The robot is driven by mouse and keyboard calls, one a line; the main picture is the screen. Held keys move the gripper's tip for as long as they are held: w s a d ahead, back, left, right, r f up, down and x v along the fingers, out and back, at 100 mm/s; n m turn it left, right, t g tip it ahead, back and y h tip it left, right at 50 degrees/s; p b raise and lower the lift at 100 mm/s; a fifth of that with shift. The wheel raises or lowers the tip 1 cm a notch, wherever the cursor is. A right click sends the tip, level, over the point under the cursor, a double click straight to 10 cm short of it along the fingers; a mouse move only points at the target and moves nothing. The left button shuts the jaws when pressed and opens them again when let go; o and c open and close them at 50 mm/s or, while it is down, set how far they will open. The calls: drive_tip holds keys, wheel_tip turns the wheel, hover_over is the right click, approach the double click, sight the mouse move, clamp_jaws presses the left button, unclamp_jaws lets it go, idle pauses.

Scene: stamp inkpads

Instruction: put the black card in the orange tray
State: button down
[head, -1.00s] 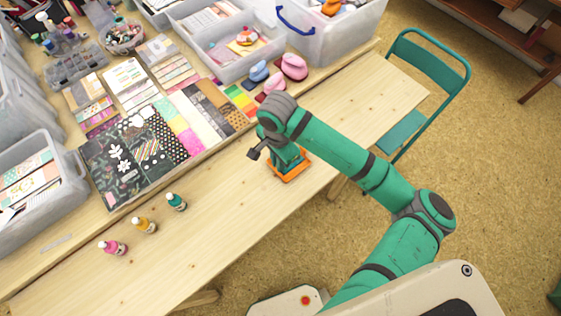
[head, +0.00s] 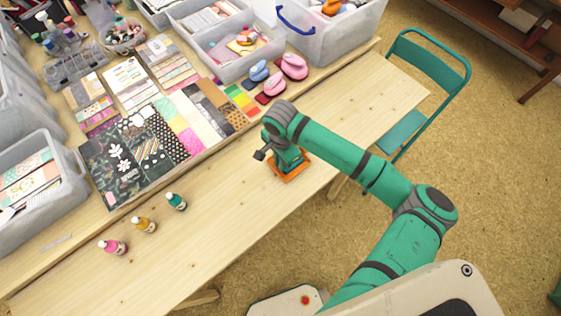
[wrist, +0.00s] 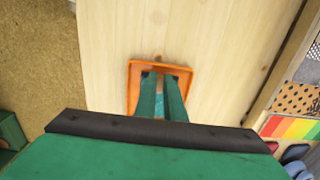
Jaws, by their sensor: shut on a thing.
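The orange tray (head: 297,174) lies on the wooden table below my gripper (head: 284,165). In the wrist view the tray (wrist: 133,92) surrounds the ends of my two green fingers (wrist: 159,77), which point down over its inside. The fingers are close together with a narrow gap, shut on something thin. Only small dark bits show at the fingertips, so the black card is mostly hidden there. I cannot tell whether it touches the tray floor.
Pink (head: 113,247), yellow (head: 145,225) and teal (head: 177,201) bottles stand on the table to the left. Patterned papers (head: 150,150) and clear bins (head: 230,55) fill the raised back part. The table's right end is clear.

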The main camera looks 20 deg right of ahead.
drive_tip(key=shift+f, duration=0.15)
drive_tip(key=c, duration=1.8)
unclamp_jaws()
drive_tip(key=shift+c, duration=0.2)
